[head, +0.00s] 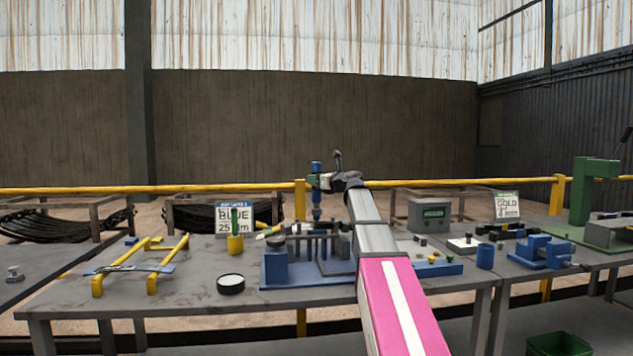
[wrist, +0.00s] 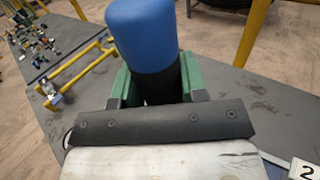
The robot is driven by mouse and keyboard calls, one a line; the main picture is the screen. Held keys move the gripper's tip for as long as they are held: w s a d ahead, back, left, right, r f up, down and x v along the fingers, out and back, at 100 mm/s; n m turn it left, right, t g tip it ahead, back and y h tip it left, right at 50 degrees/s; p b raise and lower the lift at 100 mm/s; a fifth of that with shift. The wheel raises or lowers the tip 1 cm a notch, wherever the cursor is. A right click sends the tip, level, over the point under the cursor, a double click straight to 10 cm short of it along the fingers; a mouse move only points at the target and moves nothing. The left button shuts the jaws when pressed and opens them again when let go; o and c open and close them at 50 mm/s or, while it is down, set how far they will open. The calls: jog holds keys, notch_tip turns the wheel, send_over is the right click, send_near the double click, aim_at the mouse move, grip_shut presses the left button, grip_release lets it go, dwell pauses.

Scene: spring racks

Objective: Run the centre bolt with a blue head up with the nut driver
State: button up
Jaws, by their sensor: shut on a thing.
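My gripper (head: 318,181) is shut on the nut driver, which stands upright. Its blue top (head: 316,167) shows above the jaws and its blue and dark lower part (head: 317,205) below them. In the wrist view the nut driver (wrist: 143,35) is a blue cap on a black body between the green jaws (wrist: 160,85). Below it on the bench is a blue fixture (head: 276,268) with dark upright parts. The driver's lower end is over or near this fixture; I cannot tell if it touches. The centre bolt and its blue head cannot be made out.
A sign reading BLUE 25 (head: 234,221) stands behind a yellow cup (head: 235,244). A yellow rack (head: 152,265) and a round black-rimmed pot (head: 231,284) are left of the fixture. A GOLD sign (head: 507,205), a blue cup (head: 485,256) and a blue vise (head: 541,251) are right.

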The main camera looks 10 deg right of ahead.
aim_at(320, 168)
jog(key=shift+o, duration=0.3)
jog(key=shift+c, duration=0.8)
jog(key=shift+f, duration=1.4)
dwell(2.0)
jog(key=shift+r, duration=3.5)
